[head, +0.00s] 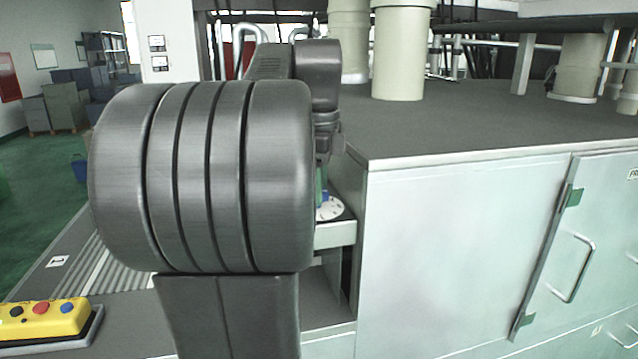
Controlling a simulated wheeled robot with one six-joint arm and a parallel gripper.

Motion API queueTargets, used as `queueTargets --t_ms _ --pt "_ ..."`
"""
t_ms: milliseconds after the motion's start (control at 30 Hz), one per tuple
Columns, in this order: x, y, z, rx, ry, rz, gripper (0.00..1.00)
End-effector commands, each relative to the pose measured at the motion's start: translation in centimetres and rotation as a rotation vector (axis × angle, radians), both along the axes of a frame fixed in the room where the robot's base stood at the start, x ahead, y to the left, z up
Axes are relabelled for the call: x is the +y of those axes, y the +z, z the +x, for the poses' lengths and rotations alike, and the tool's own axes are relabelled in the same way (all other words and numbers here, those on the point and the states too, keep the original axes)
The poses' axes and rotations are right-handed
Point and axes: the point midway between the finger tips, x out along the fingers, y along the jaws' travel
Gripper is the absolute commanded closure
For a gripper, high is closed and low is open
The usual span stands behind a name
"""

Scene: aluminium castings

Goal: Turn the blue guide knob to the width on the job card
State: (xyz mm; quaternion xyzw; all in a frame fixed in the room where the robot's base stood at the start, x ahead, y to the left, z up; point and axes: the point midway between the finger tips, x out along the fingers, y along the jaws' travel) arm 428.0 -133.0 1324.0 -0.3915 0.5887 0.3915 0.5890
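A white round dial plate (331,209) with dark marks sits on a small ledge just right of my arm; its left part is hidden behind my arm. A small blue piece (325,197), perhaps the guide knob, shows above the dial. My gripper (322,186) points down over the dial, mostly hidden by my own dark arm links. A narrow green strip shows beside the blue piece. I cannot tell whether the fingers touch the knob or are open or shut. No job card can be made out for sure.
A pale green cabinet (450,250) with a grey top stands close on the right. A yellow box with coloured buttons (45,318) is at the lower left. A small white label (57,262) lies on the grey surface. Cream cylinders (400,55) stand behind.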

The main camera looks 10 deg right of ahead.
Motion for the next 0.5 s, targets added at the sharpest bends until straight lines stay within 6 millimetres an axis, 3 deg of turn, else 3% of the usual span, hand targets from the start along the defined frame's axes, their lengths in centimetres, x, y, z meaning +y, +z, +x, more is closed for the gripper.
queueTargets --t_ms 500 --pt "-0.02 0.34 0.05 0.002 0.127 0.000 0.82"
